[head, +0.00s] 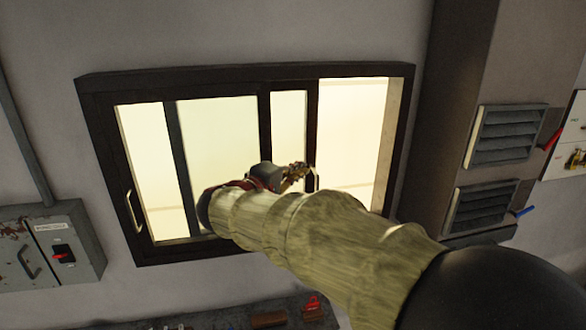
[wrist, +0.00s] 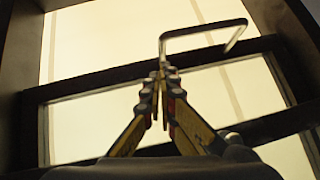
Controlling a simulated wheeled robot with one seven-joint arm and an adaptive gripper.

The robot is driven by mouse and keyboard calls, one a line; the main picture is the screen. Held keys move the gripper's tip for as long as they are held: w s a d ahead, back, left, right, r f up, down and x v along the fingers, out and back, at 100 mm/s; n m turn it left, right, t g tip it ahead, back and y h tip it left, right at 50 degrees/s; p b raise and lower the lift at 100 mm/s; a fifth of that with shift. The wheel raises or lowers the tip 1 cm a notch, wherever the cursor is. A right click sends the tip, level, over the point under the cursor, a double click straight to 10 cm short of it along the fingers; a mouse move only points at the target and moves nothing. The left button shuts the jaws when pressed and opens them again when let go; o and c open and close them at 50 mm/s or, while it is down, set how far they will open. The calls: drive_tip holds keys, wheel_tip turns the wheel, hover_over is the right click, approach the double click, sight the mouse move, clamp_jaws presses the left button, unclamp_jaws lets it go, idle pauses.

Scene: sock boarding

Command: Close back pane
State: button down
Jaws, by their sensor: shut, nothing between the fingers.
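A dark-framed sliding window (head: 250,73) is set in the wall. One pane, with a pale handle (head: 134,211), covers its left part. The other pane, seemingly the back pane, overlaps behind it; its right stile (head: 312,130) stands right of the window's middle, with an open gap to its right. This stile carries a thin metal handle (head: 313,181), also seen as a bent bar in the wrist view (wrist: 205,33). My gripper (head: 303,170) is at this handle, fingers together and empty. In the wrist view the fingertips (wrist: 164,70) are close to one handle end; contact is unclear.
A grey switch box (head: 60,245) is on the wall at lower left. A column with louvred vents (head: 505,135) and red and blue levers stands right of the window. A dark surface with small items, one a red padlock-like thing (head: 313,306), lies below.

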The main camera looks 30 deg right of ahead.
idle(0.3)
drive_tip(key=shift+s+d+f+b, duration=0.15)
drive_tip(key=shift+d+b, duration=0.4)
drive_tip(key=shift+b, duration=0.05)
drive_tip(key=s+d+b, duration=0.2)
drive_tip(key=d+b, duration=0.4)
drive_tip(key=d, duration=0.3)
drive_tip(key=s+d+b, duration=0.3)
drive_tip(key=d+b, duration=0.3)
drive_tip(key=d, duration=0.3)
drive_tip(key=shift+s+d, duration=0.2)
drive_tip(key=shift+d, duration=0.15)
drive_tip(key=shift+a, duration=0.1)
